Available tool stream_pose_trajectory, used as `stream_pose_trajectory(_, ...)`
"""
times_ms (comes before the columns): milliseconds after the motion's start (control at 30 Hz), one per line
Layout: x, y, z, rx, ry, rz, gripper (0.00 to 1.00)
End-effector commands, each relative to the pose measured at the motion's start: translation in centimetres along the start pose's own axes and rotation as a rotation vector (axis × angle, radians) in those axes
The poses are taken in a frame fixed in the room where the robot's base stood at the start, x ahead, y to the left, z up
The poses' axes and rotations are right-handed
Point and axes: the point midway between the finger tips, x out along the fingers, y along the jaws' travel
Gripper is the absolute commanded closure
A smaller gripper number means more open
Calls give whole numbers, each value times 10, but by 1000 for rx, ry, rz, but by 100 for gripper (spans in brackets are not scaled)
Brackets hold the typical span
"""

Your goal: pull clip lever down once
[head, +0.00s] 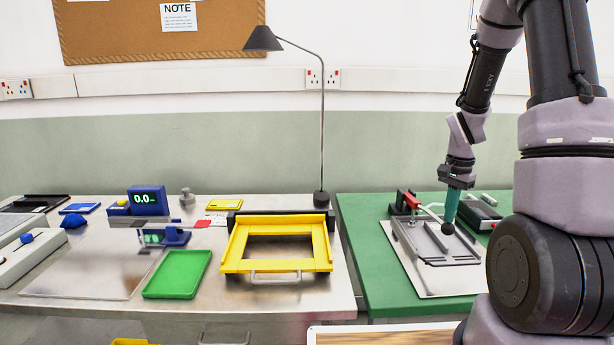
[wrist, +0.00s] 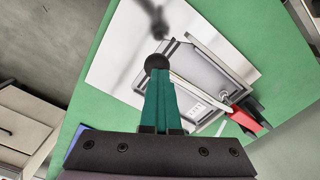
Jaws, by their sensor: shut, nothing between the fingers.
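On the green table at right, a grey metal frame (head: 440,240) lies on a white plate (head: 463,284); the wrist view shows the frame (wrist: 180,52) too. A red part (head: 409,199) with a pale bar stands at its back left; it shows at right in the wrist view (wrist: 244,122). This looks like the clip lever, though its label is not readable. In the wrist view my gripper (wrist: 157,63) points at the frame's edge. Contact with it cannot be told.
A black box (head: 480,214) lies right of the frame. On the steel table stand a yellow frame (head: 324,245), a green tray (head: 178,276), a blue device with a red tab (head: 176,236), and a lamp (head: 322,130). The green table's front left (head: 365,260) is clear.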

Motion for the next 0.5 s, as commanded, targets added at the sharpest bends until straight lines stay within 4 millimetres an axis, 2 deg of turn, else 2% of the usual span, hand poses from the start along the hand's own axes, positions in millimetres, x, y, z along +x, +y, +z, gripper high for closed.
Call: stream_pose_trajectory(500, -53, 0, 0, -1, 1, 0, 100)
